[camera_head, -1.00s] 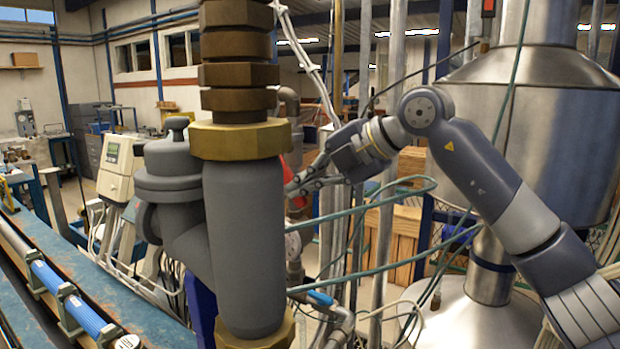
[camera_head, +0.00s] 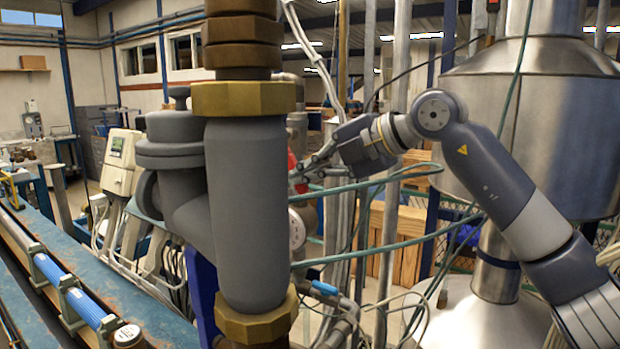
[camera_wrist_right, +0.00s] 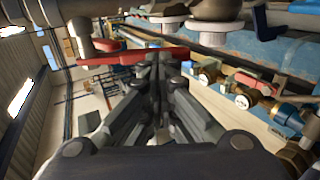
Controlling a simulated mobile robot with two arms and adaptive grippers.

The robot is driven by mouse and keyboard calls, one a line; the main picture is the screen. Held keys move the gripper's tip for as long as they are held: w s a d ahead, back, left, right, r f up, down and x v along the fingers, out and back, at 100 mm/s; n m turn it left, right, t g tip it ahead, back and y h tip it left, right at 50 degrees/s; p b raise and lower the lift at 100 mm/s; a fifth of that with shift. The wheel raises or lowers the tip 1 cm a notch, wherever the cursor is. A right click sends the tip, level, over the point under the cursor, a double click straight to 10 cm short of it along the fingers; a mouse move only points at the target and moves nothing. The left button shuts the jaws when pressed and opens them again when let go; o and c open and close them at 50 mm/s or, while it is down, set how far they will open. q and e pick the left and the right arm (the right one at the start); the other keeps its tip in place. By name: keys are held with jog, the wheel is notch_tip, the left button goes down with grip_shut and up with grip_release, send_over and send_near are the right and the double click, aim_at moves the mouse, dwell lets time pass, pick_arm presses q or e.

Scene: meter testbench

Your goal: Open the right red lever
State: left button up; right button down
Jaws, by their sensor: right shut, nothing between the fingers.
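A red lever (camera_head: 292,164) shows in the head view as a small patch behind the grey pipe body, which hides most of it. My right gripper (camera_head: 303,174) is beside it, close to the pipe's right edge. In the right wrist view a red lever (camera_wrist_right: 122,57) lies crosswise by the tips of my right gripper (camera_wrist_right: 158,62). The fingers are shut with nothing between them. They overlap the lever in the picture; I cannot tell whether they touch it. My left gripper is not in view.
A thick grey pipe body (camera_head: 247,215) with brass rings stands in front of the gripper. A blue handle (camera_head: 324,288) is below. Green hoses (camera_head: 390,245) cross under my right arm. A steel tank (camera_head: 530,130) stands behind. Brass valves (camera_wrist_right: 245,95) show in the wrist view.

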aim_at(297, 186)
jog(key=shift+w+a+f+t+y+b, duration=0.2)
jog(key=shift+a+f+t+y+b, duration=0.25)
jog(key=shift+b, duration=1.05)
jog(key=shift+w+a+f+t+y+b, duration=0.25)
jog(key=shift+f+y+b, duration=0.35)
jog(key=shift+b, duration=0.85)
jog(key=shift+w+a+f+t+y+b, duration=0.25)
jog(key=shift+f+t+y+b, duration=0.2)
jog(key=shift+b, duration=1.05)
jog(key=shift+w+a+y+b, duration=0.3)
jog(key=shift+a+b, duration=0.2)
jog(key=shift+b, duration=0.1)
jog(key=shift+w+f, duration=0.1)
